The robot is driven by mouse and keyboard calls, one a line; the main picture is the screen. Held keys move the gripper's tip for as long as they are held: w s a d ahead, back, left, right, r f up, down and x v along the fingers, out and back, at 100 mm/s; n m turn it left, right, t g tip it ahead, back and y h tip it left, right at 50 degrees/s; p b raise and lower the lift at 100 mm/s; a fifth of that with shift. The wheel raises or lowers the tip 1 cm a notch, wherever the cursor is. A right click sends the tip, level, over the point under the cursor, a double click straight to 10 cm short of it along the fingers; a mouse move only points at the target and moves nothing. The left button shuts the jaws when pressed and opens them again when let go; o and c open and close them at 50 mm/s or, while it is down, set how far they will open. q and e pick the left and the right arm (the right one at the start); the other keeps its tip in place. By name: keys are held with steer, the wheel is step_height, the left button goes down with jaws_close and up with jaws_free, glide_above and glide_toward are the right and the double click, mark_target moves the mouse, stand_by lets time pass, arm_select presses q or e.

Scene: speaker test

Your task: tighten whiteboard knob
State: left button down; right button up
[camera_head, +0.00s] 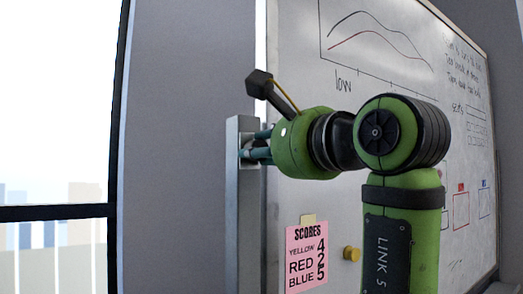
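The whiteboard (420,100) fills the right half of the view. Its grey upright frame post (245,220) stands along its left edge. My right gripper (248,146), on the green arm that rises from the lower right, points left at this post. Its teal fingertips are at the post's upper part, where the knob may be. I cannot make out the knob; the fingers and green gripper body cover that spot. Whether the fingers are closed on something cannot be told. My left gripper is not in view.
A pink score sheet (306,260) hangs low on the whiteboard, with a small yellow round piece (351,254) to its right. A grey wall (185,130) and a dark-framed window (60,212) lie to the left. The space before the wall is clear.

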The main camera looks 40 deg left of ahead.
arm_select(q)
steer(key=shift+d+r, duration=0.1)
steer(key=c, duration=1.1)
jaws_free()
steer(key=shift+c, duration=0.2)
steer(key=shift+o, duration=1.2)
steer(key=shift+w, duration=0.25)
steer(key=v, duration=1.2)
